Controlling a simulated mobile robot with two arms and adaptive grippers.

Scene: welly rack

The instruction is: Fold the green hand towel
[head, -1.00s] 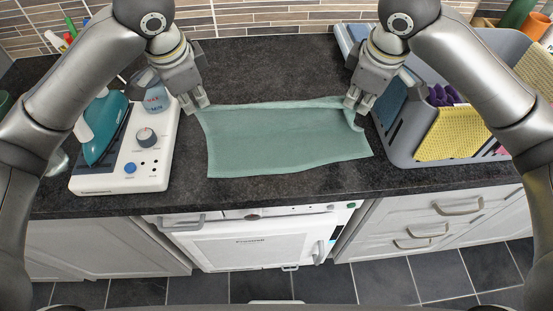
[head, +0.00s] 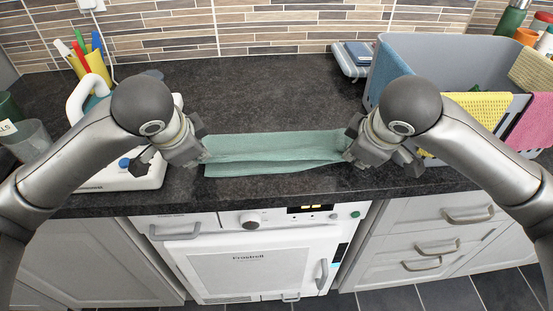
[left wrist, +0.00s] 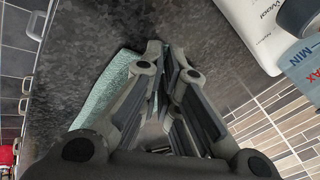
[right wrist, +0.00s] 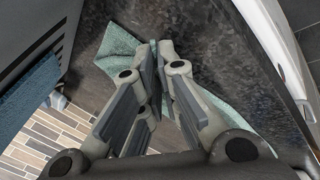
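The green hand towel (head: 270,148) lies on the dark worktop as a narrow strip, its far part doubled over toward the near edge. A lower layer shows a little beyond the upper layer's near edge. My left gripper (head: 205,155) is at the towel's left end, its fingers drawn together at the edge; the towel also shows in the left wrist view (left wrist: 110,88). My right gripper (head: 348,150) is shut on the right end, with towel on both sides of its fingertips in the right wrist view (right wrist: 120,46). The pinched cloth itself is mostly hidden by the fingers.
A white appliance base (head: 150,178) stands left, partly behind my left arm. A yellow pen holder (head: 92,68) is behind it. A grey basket (head: 430,62) with a yellow cloth (head: 478,108) and a pink cloth (head: 530,125) stands right. The worktop behind the towel is clear.

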